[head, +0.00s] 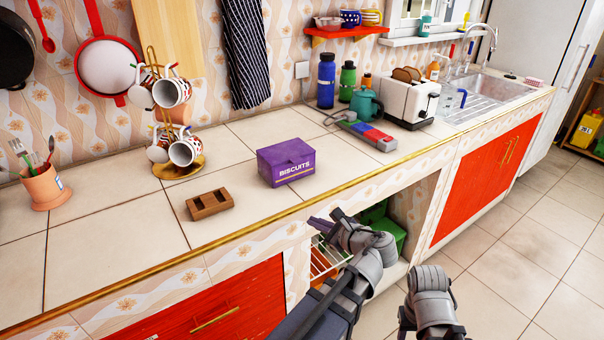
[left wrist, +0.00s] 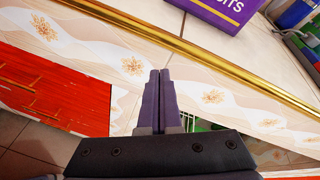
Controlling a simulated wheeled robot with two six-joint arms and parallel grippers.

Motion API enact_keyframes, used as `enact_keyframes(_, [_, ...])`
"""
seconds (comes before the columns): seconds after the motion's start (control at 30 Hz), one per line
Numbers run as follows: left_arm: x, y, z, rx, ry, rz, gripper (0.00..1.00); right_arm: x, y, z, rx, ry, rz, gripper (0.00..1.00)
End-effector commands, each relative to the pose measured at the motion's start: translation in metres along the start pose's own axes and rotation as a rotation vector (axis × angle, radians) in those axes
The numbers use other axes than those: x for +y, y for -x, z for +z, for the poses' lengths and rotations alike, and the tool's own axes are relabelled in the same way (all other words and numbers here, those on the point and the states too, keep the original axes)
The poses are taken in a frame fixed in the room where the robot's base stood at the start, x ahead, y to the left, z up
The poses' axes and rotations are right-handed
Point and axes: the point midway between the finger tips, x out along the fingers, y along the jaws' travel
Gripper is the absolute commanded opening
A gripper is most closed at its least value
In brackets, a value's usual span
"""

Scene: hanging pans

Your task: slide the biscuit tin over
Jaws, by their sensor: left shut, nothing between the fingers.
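The biscuit tin (head: 286,163) is a purple box with white "BISCUITS" lettering, standing on the tiled counter near its front. A corner of it also shows at the top of the left wrist view (left wrist: 222,8). My left gripper (head: 318,222) is in front of the counter's edge, to the lower right of the tin and apart from it. In the left wrist view its fingers (left wrist: 159,78) are together with nothing between them, short of the gold edge trim. Part of my right arm shows at the lower right; its gripper does not show.
A brown wooden block with hollows (head: 210,204) lies left of the tin. A mug tree (head: 180,167) with several mugs stands behind it. A grey box with coloured panels (head: 366,132) and a toaster (head: 407,102) stand to the right. Bare tiles surround the tin.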

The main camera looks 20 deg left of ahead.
Motion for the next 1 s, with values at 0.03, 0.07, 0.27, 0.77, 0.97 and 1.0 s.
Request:
enact_keyframes(0.03, [-0.014, 0.009, 0.009, -0.065, -0.103, -0.053, 0.00, 0.000, 0.000, 0.000, 0.000, 0.000, 0.000, 0.50])
enact_keyframes(0.07, [-0.022, 0.013, 0.015, -0.106, -0.163, -0.079, 0.00, 0.000, 0.000, 0.000, 0.000, 0.000, 0.000, 0.50])
enact_keyframes(0.27, [-0.054, 0.040, 0.040, -0.298, -0.422, -0.171, 0.00, 0.000, 0.000, 0.000, 0.000, 0.000, 0.000, 0.50])
enact_keyframes(0.77, [-0.069, 0.016, 0.055, -0.344, -0.474, -0.180, 0.00, 0.000, 0.000, 0.000, 0.000, 0.000, 0.000, 0.50])
enact_keyframes(0.97, [-0.079, -0.023, 0.067, -0.343, -0.473, -0.179, 0.00, 0.000, 0.000, 0.000, 0.000, 0.000, 0.000, 0.50])
enact_keyframes(1.0, [-0.081, -0.031, 0.069, -0.343, -0.473, -0.180, 0.00, 0.000, 0.000, 0.000, 0.000, 0.000, 0.000, 0.50])
